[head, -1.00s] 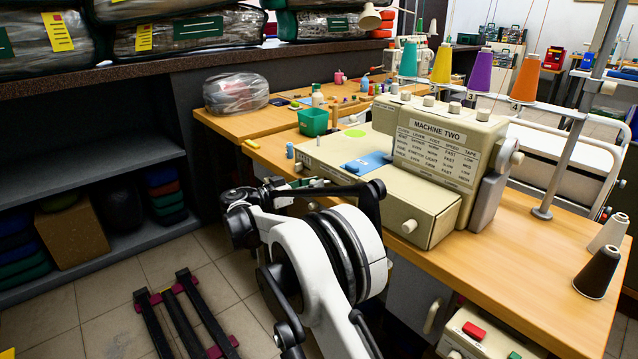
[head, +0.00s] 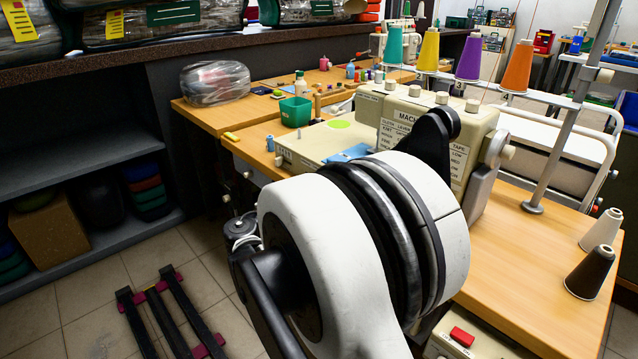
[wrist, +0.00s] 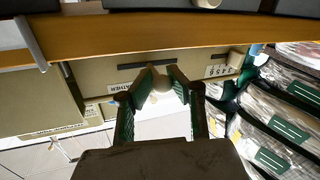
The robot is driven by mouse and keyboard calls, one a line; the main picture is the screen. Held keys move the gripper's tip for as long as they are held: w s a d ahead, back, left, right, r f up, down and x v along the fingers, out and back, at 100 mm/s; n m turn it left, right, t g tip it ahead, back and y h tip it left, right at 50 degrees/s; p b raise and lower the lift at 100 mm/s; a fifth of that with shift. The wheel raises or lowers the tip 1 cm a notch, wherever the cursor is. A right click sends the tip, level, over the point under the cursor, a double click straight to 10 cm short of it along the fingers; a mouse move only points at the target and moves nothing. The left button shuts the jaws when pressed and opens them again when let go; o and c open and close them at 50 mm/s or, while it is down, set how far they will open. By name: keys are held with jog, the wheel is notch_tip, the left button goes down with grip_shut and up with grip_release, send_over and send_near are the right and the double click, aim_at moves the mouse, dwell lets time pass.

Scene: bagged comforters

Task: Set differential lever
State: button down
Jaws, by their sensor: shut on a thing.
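The beige sewing machine (head: 318,146) stands on the wooden table in the head view, its front largely hidden behind my arm. A pale rounded lever knob (wrist: 161,82) stands out at the slot. My gripper (wrist: 166,78) has its two dark fingers on either side of the knob, shut on it. The gripper is hidden in the head view. The small print on the panel labels is hard to read.
Cones of thread stand above the machine. A green bin (head: 296,111) and a bagged bundle (head: 214,82) sit at the table's left. Two loose cones, one dark (head: 590,273), stand at right. A dark shelf (head: 75,160) is at left.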

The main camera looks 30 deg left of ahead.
jog(key=shift+s+a, duration=0.1)
dwell(0.3)
jog(key=c, duration=1.6)
grip_release()
jog(key=shift+a, duration=0.1)
jog(key=shift+o, duration=0.2)
jog(key=shift+s, duration=0.1)
jog(key=s+d, duration=0.1)
jog(key=s, duration=1)
jog(key=shift+s+d, duration=0.2)
jog(key=shift+s, duration=0.2)
